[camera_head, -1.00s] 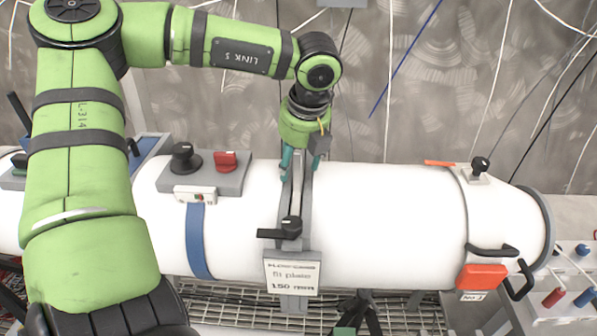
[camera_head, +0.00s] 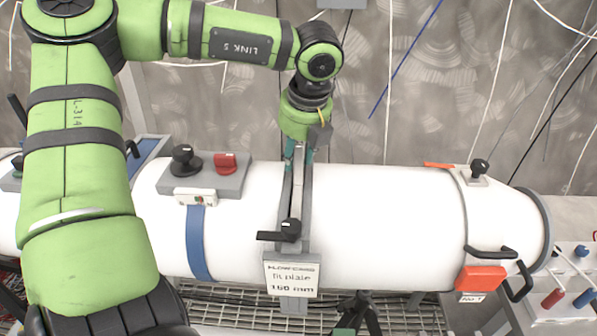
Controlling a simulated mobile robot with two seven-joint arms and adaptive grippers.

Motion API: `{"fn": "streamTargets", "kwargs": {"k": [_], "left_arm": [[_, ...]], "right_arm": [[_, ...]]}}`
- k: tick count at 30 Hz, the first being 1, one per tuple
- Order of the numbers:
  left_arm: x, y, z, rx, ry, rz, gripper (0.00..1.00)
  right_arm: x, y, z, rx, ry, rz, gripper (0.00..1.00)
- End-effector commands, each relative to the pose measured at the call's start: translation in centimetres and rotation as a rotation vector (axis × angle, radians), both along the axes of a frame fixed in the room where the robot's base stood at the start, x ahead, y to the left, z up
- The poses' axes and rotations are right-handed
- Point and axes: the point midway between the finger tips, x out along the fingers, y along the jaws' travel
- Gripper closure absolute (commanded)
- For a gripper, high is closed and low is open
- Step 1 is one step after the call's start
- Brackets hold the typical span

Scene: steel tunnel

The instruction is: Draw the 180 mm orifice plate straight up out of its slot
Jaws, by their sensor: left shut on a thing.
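The white pipe (camera_head: 390,225) lies across the view. A narrow grey slot frame (camera_head: 305,205) runs over it, with a pale strip (camera_head: 296,188) between its sides that appears to be the orifice plate's edge. A sign (camera_head: 291,275) on the front of the frame ends in "mm"; its digits are hard to read. My left gripper (camera_head: 299,157) points down at the far upper end of the slot, its teal fingers shut on the plate's top. The grasp itself is mostly hidden by the fingers and frame. My right gripper does not show clearly.
A black clamp lever (camera_head: 284,231) sits on the frame's front. Left of it is a grey box (camera_head: 207,178) with a black knob and red switch, above a blue strap (camera_head: 199,241). An orange block (camera_head: 481,277) and black handles are at the right. Cables hang behind.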

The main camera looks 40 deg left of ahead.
Motion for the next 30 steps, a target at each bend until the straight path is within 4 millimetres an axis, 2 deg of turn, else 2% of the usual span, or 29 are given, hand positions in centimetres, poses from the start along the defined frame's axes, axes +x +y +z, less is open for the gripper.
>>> {"fn": "streamTargets", "kwargs": {"k": [1, 19, 30], "left_arm": [[0.0, 0.2, 0.7, 0.01, 0.0, 0.007, 1.0], [-0.1, 0.2, 4.6, 0.009, 0.002, 0.008, 1.0], [-0.1, 0.2, 5.2, 0.009, 0.003, 0.007, 1.0]], "right_arm": [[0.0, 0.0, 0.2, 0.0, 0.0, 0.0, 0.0], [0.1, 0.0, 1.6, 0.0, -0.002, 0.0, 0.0], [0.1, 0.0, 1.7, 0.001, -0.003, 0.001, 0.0]]}}
